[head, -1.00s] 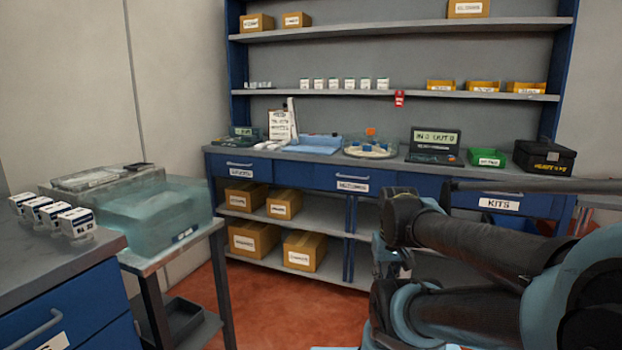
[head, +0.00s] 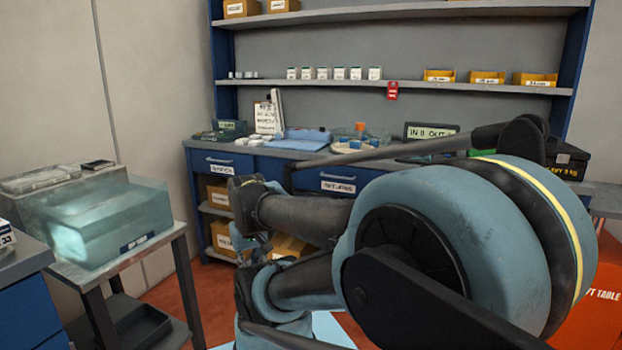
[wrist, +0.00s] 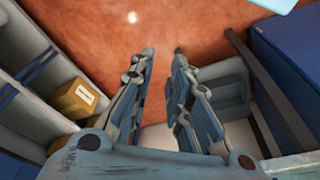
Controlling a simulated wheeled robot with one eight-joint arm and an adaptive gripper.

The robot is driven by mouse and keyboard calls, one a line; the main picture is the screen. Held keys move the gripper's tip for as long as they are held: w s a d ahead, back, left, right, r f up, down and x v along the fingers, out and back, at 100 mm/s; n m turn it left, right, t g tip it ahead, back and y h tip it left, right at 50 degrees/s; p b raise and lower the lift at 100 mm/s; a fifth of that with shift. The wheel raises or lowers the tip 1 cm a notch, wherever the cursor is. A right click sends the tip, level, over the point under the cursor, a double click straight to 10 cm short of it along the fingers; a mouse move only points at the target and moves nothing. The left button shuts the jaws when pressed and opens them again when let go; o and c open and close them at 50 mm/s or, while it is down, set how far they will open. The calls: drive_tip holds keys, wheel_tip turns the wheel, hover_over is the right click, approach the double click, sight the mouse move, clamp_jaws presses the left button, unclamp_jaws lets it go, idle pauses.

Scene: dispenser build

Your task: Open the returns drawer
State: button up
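The returns drawer (head: 330,172) is the blue middle drawer under the back counter in the head view. It looks shut, with a bar handle (head: 335,176) and a white label (head: 338,187). My arm covers its right and lower parts. In the wrist view my gripper (wrist: 164,52) points down over the red floor. Its two fingers are apart with nothing between them. It is away from the drawer, which I cannot make out in the wrist view.
Another labelled blue drawer (head: 221,166) is to the left. A side table (head: 150,249) with a translucent bin (head: 110,220) stands at left. Red floor (head: 215,290) lies between.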

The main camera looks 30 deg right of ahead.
drive_tip(key=shift+w+d, duration=0.2)
drive_tip(key=w+d+r+n+t+h, duration=0.1)
drive_tip(key=w+d+r+t+h, duration=0.15)
drive_tip(key=w+d, duration=0.7)
drive_tip(key=w+d+r+n+t+h, duration=0.2)
drive_tip(key=w+d+r+h, duration=0.2)
drive_tip(key=w+d, duration=0.55)
drive_tip(key=w+d+r+n+t+h, duration=0.1)
drive_tip(key=w+d+r+t+h, duration=0.15)
drive_tip(key=w+d, duration=0.7)
drive_tip(key=w+d+f+n+h, duration=0.1)
drive_tip(key=w+d, duration=0.3)
drive_tip(key=d, duration=0.4)
drive_tip(key=w+d+f+n+h, duration=0.1)
drive_tip(key=w+d, duration=0.3)
drive_tip(key=d, duration=0.4)
drive_tip(key=w+d+f+n+h, duration=0.1)
drive_tip(key=w+d, duration=0.3)
drive_tip(key=d, duration=0.4)
drive_tip(key=shift+w+d+f+n+t, duration=0.15)
drive_tip(key=shift+w+f+n+t, duration=0.1)
drive_tip(key=shift+n+t, duration=0.15)
drive_tip(key=shift+c, duration=0.2)
